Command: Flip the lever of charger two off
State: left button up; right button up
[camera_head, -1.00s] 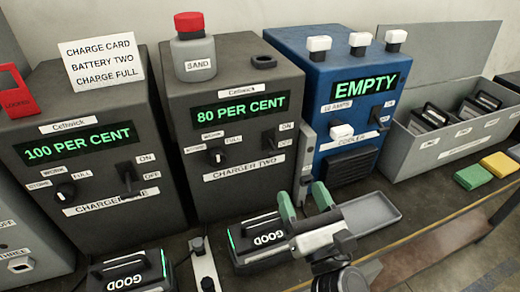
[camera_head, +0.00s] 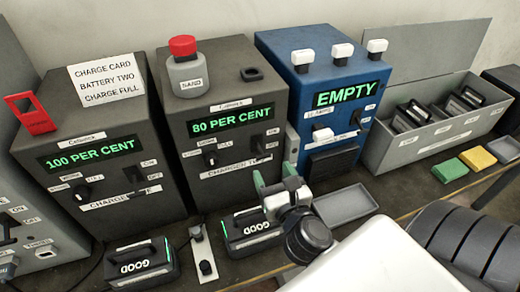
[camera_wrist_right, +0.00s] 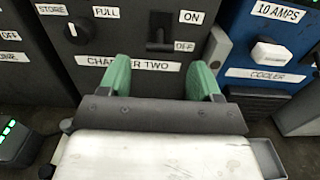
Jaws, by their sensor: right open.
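Charger two (camera_head: 232,138) is the dark box reading 80 PER CENT, in the middle of the head view. In the right wrist view its black lever (camera_wrist_right: 160,38) stands between the ON label (camera_wrist_right: 192,17) and OFF label (camera_wrist_right: 185,47) side and the knob. The lever's handle shows low on its plate, about level with OFF; I cannot tell its setting for sure. My right gripper (camera_head: 273,177) is open and empty, its green fingers (camera_wrist_right: 160,66) spread in front of the panel, below the lever and apart from it. My left gripper is not in view.
Charger one (camera_head: 95,165) stands left, the blue cooler (camera_head: 330,95) right. A battery (camera_head: 250,228) marked GOOD lies below charger two, near my right gripper. A sand bottle (camera_head: 190,72) stands on charger two. A grey plate (camera_wrist_right: 215,45) is right of the lever.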

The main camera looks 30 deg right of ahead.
aim_at(264, 157)
jog(key=p+x, duration=0.1)
jog(key=x, duration=0.4)
jog(key=shift+w+d, duration=0.1)
jog(key=shift+w, duration=0.2)
jog(key=shift+w+d, duration=0.1)
jog(key=shift+w, duration=0.4)
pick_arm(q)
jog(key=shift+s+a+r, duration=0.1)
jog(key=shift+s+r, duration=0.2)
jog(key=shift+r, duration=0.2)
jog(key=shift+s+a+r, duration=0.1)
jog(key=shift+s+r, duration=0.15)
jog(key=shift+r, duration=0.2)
